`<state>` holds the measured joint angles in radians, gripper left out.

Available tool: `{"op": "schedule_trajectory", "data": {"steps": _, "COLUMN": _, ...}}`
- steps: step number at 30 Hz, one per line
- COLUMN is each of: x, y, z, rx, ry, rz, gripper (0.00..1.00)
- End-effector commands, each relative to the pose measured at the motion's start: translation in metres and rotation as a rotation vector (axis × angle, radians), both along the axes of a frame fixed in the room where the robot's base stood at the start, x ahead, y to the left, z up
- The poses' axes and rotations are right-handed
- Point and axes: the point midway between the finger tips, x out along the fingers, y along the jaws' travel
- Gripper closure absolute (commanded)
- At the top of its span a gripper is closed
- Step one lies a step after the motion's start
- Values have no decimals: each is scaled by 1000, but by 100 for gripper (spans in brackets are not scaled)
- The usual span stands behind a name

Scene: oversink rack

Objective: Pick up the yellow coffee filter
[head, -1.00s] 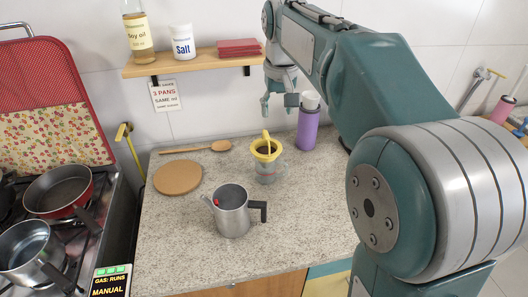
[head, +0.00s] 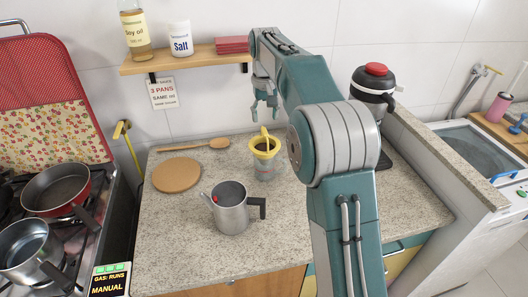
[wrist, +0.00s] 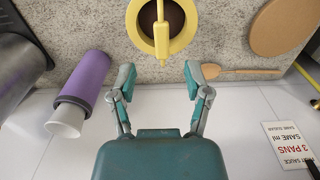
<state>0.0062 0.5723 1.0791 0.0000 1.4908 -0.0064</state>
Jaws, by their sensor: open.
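My gripper (head: 265,108) is open and empty, fingers pointing down, above and behind the filter in the head view. In the wrist view my gripper (wrist: 160,80) has its two fingers spread apart, not touching the filter.
A metal pot (head: 231,208) stands in front of the filter. A round cork mat (head: 176,174) and wooden spoon (head: 219,143) lie to the left. A purple bottle (wrist: 87,77) is beside my gripper. The shelf (head: 185,62) with oil and salt is at the back. A black jug (head: 371,93) stands right.

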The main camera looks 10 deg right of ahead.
Motion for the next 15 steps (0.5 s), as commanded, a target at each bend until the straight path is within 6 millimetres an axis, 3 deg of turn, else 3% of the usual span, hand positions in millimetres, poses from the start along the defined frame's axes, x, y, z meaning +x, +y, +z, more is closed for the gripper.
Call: {"op": "schedule_trajectory", "data": {"steps": 15, "x": -3, "y": 4, "z": -59, "rx": 0, "ry": 0, "rz": 0, "gripper": 37}}
